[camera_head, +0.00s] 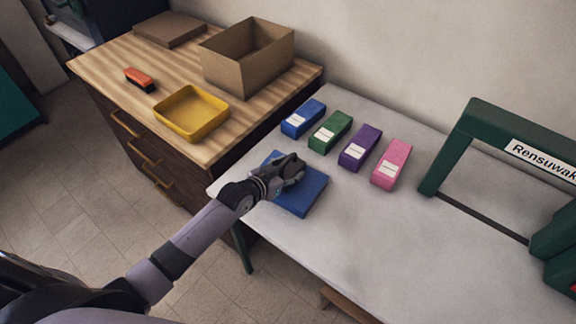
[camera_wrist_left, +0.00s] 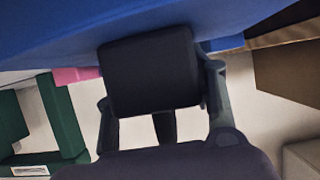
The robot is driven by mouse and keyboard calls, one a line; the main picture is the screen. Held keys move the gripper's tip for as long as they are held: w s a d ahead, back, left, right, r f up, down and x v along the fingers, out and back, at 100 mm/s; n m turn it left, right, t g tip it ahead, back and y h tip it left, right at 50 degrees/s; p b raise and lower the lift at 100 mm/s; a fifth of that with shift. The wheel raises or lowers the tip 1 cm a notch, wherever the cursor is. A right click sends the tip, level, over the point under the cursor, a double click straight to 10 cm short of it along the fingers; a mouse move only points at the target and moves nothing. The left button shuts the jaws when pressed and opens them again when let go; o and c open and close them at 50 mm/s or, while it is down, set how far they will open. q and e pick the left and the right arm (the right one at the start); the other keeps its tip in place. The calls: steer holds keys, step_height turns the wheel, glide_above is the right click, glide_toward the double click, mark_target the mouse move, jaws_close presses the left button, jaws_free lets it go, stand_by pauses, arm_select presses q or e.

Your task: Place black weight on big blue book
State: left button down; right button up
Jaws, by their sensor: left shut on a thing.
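The big blue book (camera_head: 307,196) lies flat on the white table near its left end. My left gripper (camera_head: 292,172) is over the book in the head view and covers part of it. In the left wrist view the black weight (camera_wrist_left: 150,70), a dark block, sits between the fingers of my left gripper (camera_wrist_left: 160,95), which is shut on it. The blue book (camera_wrist_left: 60,30) fills the top of that view, right against the weight; I cannot tell whether they touch. The weight is hidden by the gripper in the head view. My right gripper is not in view.
Blue (camera_head: 303,118), green (camera_head: 330,132), purple (camera_head: 360,148) and pink (camera_head: 391,164) blocks with labels stand in a row behind the book. A green frame (camera_head: 450,150) stands at right. The wooden cabinet (camera_head: 150,72) holds a yellow tray (camera_head: 192,112), an open box (camera_head: 247,58) and a brush (camera_head: 139,79).

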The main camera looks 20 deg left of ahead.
arm_select(q)
steer(key=shift+w+r, duration=0.15)
steer(key=shift+r, duration=0.1)
steer(key=c, duration=0.7)
jaws_free()
steer(key=shift+s+f, duration=0.25)
steer(key=shift+r, duration=0.15)
steer(key=v, duration=1.2)
steer(key=shift+b, duration=0.4)
